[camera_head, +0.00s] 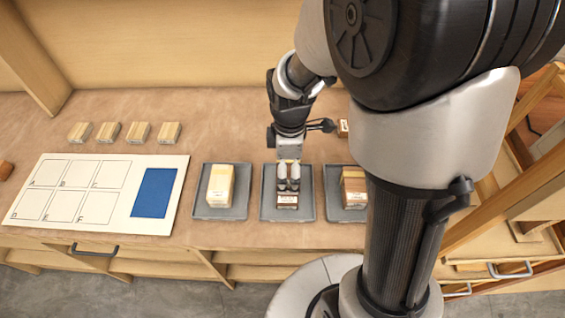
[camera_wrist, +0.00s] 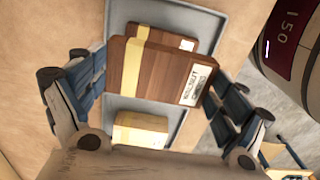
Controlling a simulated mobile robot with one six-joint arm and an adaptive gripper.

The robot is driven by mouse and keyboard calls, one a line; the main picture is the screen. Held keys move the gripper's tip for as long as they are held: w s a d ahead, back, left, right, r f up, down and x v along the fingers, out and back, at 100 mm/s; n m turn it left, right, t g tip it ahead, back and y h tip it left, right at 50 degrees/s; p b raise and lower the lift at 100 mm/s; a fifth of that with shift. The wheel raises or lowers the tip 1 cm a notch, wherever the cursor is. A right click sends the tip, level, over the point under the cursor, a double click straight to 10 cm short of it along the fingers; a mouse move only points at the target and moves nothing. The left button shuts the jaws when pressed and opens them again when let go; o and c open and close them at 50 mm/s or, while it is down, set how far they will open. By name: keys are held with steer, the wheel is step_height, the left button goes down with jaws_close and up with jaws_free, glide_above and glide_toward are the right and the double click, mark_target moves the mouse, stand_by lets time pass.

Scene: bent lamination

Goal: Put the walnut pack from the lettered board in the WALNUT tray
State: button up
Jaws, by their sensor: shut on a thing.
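My gripper (camera_head: 288,180) is shut on a dark brown pack with a yellow stripe and a white label reading WALNUT. In the wrist view this walnut pack (camera_wrist: 150,72) sits between the two fingers (camera_wrist: 158,95). In the head view it is over the middle grey tray (camera_head: 266,212). A second dark brown striped pack (camera_wrist: 165,33) shows just beyond it in the wrist view, in a grey tray. I cannot tell whether the two packs touch. The lettered board (camera_head: 122,190), white with outlined cells and a blue patch, lies at the left; its cells look empty.
The left grey tray (camera_head: 240,212) holds a pale pack (camera_head: 220,186). The right tray (camera_head: 333,212) holds a brown pack (camera_head: 354,188), partly hidden by my arm. Several small light wood blocks (camera_head: 124,132) stand behind the board.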

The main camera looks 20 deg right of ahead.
mark_target(288, 181)
steer(key=shift+f+b, duration=0.9)
steer(key=shift+f, duration=2.1)
steer(key=shift+f, duration=0.1)
steer(key=shift+f, duration=0.15)
steer(key=o, duration=0.8)
